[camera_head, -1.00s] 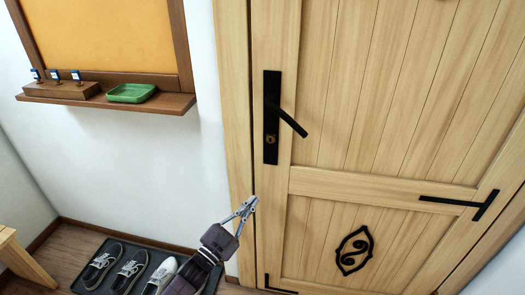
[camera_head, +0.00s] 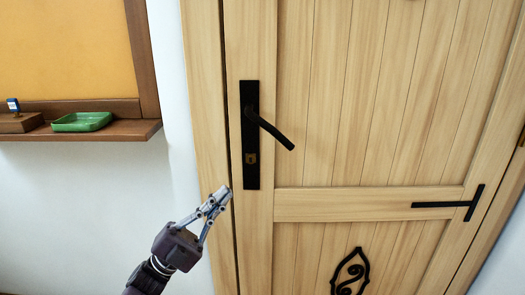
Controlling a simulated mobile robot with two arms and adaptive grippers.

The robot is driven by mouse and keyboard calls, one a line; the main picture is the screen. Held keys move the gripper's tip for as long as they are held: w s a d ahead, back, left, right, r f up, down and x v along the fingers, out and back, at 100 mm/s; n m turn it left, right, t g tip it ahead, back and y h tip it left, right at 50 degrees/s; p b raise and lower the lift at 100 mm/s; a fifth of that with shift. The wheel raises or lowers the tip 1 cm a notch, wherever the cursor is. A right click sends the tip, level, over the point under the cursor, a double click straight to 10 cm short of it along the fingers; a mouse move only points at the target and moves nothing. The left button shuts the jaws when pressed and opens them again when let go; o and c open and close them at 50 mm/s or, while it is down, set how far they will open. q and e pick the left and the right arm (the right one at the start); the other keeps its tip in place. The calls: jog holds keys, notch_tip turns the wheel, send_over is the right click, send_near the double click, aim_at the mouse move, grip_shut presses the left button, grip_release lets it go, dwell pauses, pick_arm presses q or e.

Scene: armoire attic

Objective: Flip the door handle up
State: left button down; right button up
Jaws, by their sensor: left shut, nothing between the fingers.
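The black door handle (camera_head: 272,129) sits on a tall black backplate (camera_head: 250,170) on the left side of the wooden door (camera_head: 335,110). The lever slants down to the right from its pivot. A small brass keyhole is below it on the plate. My left gripper (camera_head: 226,190) is shut and empty. It is below and left of the handle, near the door's left edge in the picture, apart from the lever. I cannot tell whether its tips touch the door or frame. My right gripper is out of view.
A wooden shelf (camera_head: 120,132) with a green tray (camera_head: 82,122) and a small wooden block (camera_head: 20,123) juts from the wall at left. Black hinge-like ironwork (camera_head: 445,204) and an oval ornament (camera_head: 350,272) are on the door. The space before the lever is clear.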

pick_arm(q)
send_near(271, 127)
jog(key=w+d+r, duration=0.2)
jog(key=d, duration=0.2)
jog(key=shift+w+d+r, duration=0.2)
jog(key=shift+w+d, duration=0.1)
jog(key=shift+d, duration=0.4)
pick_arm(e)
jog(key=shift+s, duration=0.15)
